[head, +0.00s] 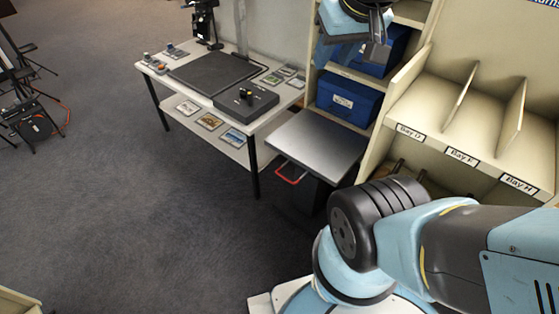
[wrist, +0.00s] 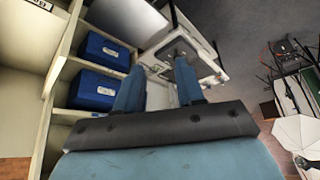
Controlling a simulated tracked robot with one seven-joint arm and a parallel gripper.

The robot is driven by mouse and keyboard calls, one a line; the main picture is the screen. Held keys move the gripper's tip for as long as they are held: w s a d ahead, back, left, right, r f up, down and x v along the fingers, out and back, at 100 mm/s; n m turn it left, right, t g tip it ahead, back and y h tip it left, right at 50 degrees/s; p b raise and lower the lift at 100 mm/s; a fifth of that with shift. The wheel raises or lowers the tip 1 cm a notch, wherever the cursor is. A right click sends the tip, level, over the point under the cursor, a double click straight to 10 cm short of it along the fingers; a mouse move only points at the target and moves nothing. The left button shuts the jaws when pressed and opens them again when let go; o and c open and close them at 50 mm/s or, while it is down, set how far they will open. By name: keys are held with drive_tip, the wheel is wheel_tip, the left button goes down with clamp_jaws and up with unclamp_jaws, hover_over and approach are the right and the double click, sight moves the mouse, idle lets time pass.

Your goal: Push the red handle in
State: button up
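The red handle (head: 291,173) is a thin U-shaped bar. It sticks out low from the left front side of a dark unit with a flat grey top (head: 318,139), in the head view. I cannot make the handle out in the wrist view. My gripper (head: 354,50) is at the top of the head view, in front of the shelves and well apart from the handle. In the wrist view its two blue fingers (wrist: 158,80) stand apart with nothing seen held between them, so it is open.
A white table (head: 158,80) with a dark mat and a control box (head: 246,101) stands left of the unit. Blue boxes (head: 345,101) sit on the shelves behind it. Labelled bays (head: 462,157) are at the right. The carpet (head: 140,220) at left is clear.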

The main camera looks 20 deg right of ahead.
drive_tip(key=n+g+h, duration=0.2)
drive_tip(key=n+g, duration=0.2)
drive_tip(key=n, duration=0.3)
hover_over(285, 179)
drive_tip(key=s+a, duration=0.2)
drive_tip(key=s+a+f+x, duration=0.1)
drive_tip(key=s+a+x, duration=0.15)
drive_tip(key=x, duration=1.35)
drive_tip(key=s+a+f+x, duration=0.1)
drive_tip(key=s+a+x, duration=0.15)
drive_tip(key=x, duration=1.35)
drive_tip(key=s+a+x, duration=0.2)
drive_tip(key=a+x, duration=0.1)
drive_tip(key=x, duration=2.5)
drive_tip(key=shift+w+a+f, duration=0.15)
drive_tip(key=shift+w+f, duration=0.15)
clamp_jaws()
